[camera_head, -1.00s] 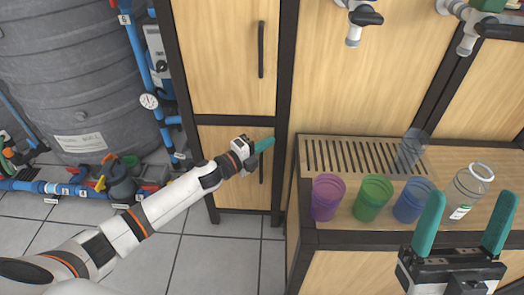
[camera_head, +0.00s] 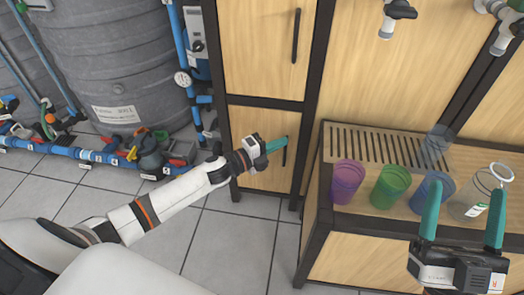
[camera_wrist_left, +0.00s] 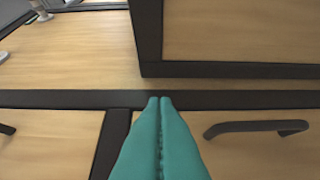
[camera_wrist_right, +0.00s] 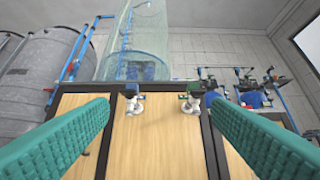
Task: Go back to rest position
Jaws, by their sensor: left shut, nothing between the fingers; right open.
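My left gripper (camera_head: 280,144) is shut and empty, with its teal fingers in front of the lower cabinet door (camera_head: 262,150). In the left wrist view its fingertips (camera_wrist_left: 160,100) are pressed together, with a dark frame edge and a black handle (camera_wrist_left: 255,128) beyond them. My right gripper (camera_head: 463,225) is open and empty in front of the counter's right part. In the right wrist view its two teal fingers (camera_wrist_right: 155,125) stand wide apart, facing taps and wood panels. Both arms are clear of the cups.
A grey tank (camera_head: 115,70) and blue pipes (camera_head: 80,153) are at left. The tiled floor (camera_head: 225,235) is free.

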